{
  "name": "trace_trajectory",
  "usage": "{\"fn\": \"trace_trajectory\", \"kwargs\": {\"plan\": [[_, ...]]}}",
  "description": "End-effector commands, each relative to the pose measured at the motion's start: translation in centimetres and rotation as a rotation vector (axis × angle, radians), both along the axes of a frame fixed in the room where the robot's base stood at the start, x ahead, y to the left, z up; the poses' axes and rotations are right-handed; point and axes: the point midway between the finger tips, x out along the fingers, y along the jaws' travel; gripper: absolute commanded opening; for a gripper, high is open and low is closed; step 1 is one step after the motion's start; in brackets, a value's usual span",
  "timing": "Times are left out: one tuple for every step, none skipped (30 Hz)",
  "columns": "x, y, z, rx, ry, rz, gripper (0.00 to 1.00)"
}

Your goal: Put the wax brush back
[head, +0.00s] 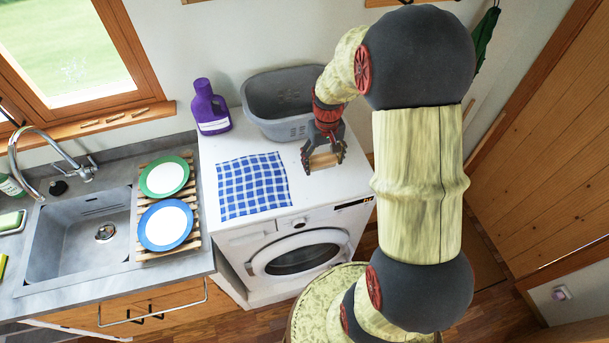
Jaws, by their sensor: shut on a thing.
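My gripper (324,162) points down over the right part of the white washing machine top, just in front of the grey basket. It is shut on a small tan wooden block, which looks like the wax brush (322,160). The brush lies crosswise between the two fingers. Its bristles cannot be made out at this size. I cannot tell whether the brush touches the machine top or hangs a little above it.
The grey basket (262,124) stands at the back of the washing machine (233,239). A purple bottle (210,108) stands left of it, and a blue checked cloth (252,186) lies in front. Left are two plates on a slatted rack (146,252) and a sink (70,245).

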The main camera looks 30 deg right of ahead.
Motion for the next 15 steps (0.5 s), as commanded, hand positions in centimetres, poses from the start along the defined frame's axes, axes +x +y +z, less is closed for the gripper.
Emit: {"fn": "trace_trajectory", "kwargs": {"plan": [[0.7,1.1,-0.4,0.0,0.001,0.006,0.4],[0.8,1.3,-1.2,0.001,0.004,0.004,0.4],[1.2,1.8,-2.0,0.001,0.004,0.004,0.4],[1.4,2.2,-2.5,0.001,0.004,0.003,0.4],[1.6,2.5,-2.9,0.001,0.004,0.003,0.4],[1.9,2.8,-3.5,0.001,0.002,0.003,0.4],[2.1,3.1,-3.9,0.001,0.002,0.002,0.4],[2.3,3.3,-4.2,0.001,0.002,0.002,0.4],[2.5,3.5,-4.6,0.0,0.001,0.002,0.4],[2.6,3.7,-4.8,0.0,0.001,0.001,0.4],[2.7,3.8,-5.0,0.0,0.0,0.001,0.4],[2.8,3.8,-5.1,0.0,-0.001,0.0,0.4],[2.9,3.9,-5.2,0.0,-0.001,0.0,0.4],[2.9,4.0,-5.4,0.0,-0.001,0.0,0.4],[3.0,4.1,-5.5,0.0,0.0,0.0,0.4]]}}
